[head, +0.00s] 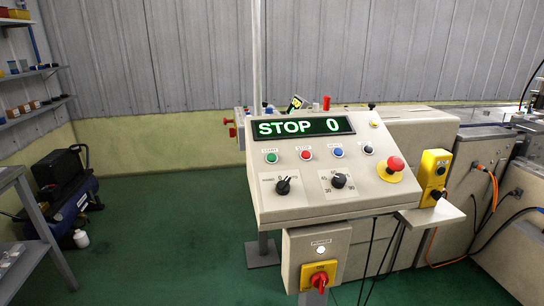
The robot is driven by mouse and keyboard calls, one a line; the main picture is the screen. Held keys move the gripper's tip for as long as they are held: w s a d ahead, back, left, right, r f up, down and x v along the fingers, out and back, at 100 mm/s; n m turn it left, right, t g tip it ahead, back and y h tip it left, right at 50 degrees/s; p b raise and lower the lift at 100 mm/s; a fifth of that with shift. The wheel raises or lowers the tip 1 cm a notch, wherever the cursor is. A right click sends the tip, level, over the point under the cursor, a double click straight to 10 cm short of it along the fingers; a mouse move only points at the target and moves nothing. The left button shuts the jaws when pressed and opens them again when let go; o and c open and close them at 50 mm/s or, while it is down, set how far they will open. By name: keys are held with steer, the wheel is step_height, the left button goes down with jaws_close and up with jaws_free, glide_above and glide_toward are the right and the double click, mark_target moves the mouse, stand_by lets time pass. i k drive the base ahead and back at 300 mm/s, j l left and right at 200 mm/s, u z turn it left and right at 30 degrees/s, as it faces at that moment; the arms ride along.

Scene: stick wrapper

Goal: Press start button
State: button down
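The start button (271,158) is a small green round button at the left end of the button row on the beige control panel (300,206). A small label above it reads START. To its right is a red stop button (306,155), then a blue button (338,152) and a dark button (368,149). The display (303,126) above the row shows STOP 0 in lit letters. Nothing covers the start button. My gripper is not in the head view.
A red emergency button (396,164) on a yellow base sits at the panel's right. Two dark knobs are below the row. A yellow switch box (434,168) stands on the right shelf. A power switch (318,278) is below. Green floor (170,235) is open to the left.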

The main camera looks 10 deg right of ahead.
mark_target(271, 158)
steer(key=i+j+u, duration=0.15)
steer(key=j, duration=0.4)
steer(key=i+j+u, duration=0.2)
steer(key=i+j, duration=0.2)
steer(key=i+j+u, duration=0.15)
steer(key=i+j, duration=0.2)
steer(key=j, duration=0.2)
